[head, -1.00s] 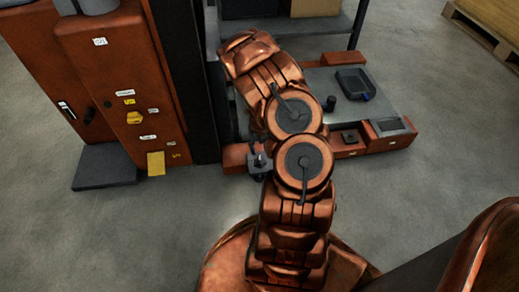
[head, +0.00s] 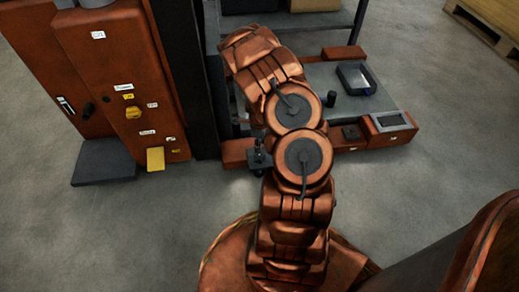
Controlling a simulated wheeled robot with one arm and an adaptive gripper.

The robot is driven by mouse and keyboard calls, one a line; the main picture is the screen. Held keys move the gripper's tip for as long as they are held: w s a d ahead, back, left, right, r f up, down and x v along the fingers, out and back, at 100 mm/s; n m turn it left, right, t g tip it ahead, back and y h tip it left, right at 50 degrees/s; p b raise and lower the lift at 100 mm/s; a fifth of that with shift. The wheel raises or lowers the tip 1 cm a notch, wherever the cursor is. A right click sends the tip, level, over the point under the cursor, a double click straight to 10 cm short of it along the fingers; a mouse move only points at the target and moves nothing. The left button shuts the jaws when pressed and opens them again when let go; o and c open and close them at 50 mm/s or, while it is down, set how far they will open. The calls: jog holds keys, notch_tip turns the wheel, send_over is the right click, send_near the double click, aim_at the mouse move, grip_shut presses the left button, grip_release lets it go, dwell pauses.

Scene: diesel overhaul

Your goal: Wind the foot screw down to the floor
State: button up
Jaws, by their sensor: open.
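A small dark upright fitting (head: 259,158) with a flat plate stands at the front left end of the orange-edged base frame, close to the left side of my arm. It looks like the foot screw, but it is small and partly hidden by my arm, so I cannot tell whether its foot touches the floor. My copper-coloured arm rises from the bottom of the head view and bends over the frame's left side. My gripper does not show; it seems hidden beyond the arm's upper links.
An orange cabinet (head: 127,72) with labels stands at left, with a dark mat (head: 103,163) at its foot. The grey deck (head: 322,80) carries a dark tray (head: 356,78) and a black cylinder (head: 329,103). A pallet (head: 486,30) lies far right. Floor (head: 430,190) at right is clear.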

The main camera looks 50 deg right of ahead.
aim_at(260, 155)
jog(key=n, duration=0.4)
jog(key=shift+f+n, duration=0.3)
jog(key=shift+n, duration=0.1)
jog(key=n, duration=0.4)
jog(key=shift+f+n, duration=0.15)
jog(key=shift+n, duration=0.25)
jog(key=n+p, duration=0.2)
jog(key=n, duration=0.3)
jog(key=shift+a+f+p, duration=0.1)
jog(key=shift+f+p, duration=0.05)
jog(key=shift+p, duration=0.15)
jog(key=n+p, duration=0.1)
jog(key=n, duration=0.1)
jog(key=n+p, duration=0.1)
jog(key=n, duration=0.3)
jog(key=shift+f+p, duration=0.3)
jog(key=shift+p, duration=0.1)
jog(key=shift+f+b, duration=0.4)
jog(key=shift+f, duration=0.45)
jog(key=shift+f, duration=0.1)
jog(key=shift+f+b, duration=0.5)
jog(key=shift+f, duration=1.05)
